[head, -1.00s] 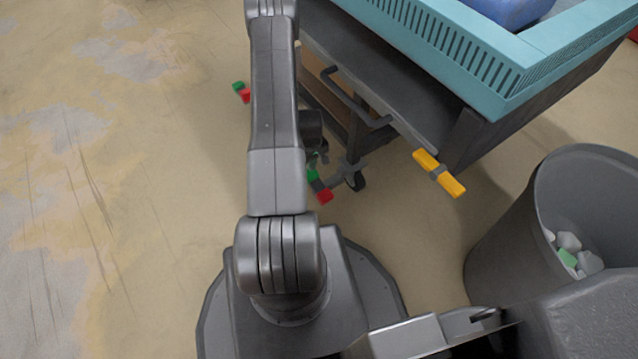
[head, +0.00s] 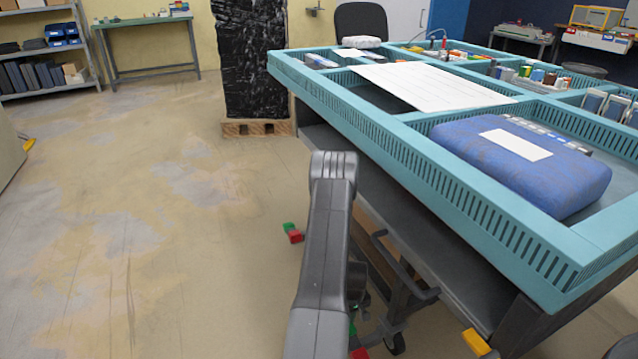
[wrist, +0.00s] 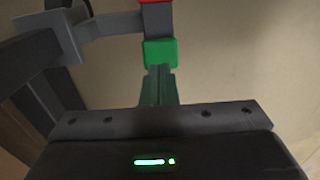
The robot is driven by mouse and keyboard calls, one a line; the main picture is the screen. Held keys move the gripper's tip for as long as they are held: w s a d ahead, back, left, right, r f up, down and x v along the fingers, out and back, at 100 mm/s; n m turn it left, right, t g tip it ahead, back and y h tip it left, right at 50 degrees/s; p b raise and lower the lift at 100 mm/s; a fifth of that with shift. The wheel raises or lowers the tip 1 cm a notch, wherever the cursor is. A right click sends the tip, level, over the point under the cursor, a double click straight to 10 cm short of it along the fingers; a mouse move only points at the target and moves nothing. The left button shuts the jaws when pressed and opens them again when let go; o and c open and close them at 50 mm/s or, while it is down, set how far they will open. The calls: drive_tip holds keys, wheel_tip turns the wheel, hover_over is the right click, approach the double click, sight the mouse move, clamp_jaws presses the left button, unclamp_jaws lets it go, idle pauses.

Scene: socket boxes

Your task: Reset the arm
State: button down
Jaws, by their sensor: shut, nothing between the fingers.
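My arm (head: 327,240) rises from the bottom of the head view, beside the near side of the turquoise-topped cart. My gripper (wrist: 158,78) shows only in the wrist view, where its greenish-grey fingers are together with nothing between them. In line just past the fingertips is the green end (wrist: 160,53) of a bar with a grey middle and a red part at the top edge. I cannot tell whether the fingers touch it. In the head view my gripper is hidden behind the arm.
The cart's turquoise tray (head: 400,165) holds a blue padded pack (head: 520,165) and a white sheet (head: 430,86). A dark handle (head: 400,262) juts from the cart. A wrapped black stack (head: 250,60) stands on a pallet behind. The floor at left is clear.

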wheel_tip(320, 180, down, 5)
drive_tip(key=shift+b, duration=0.95)
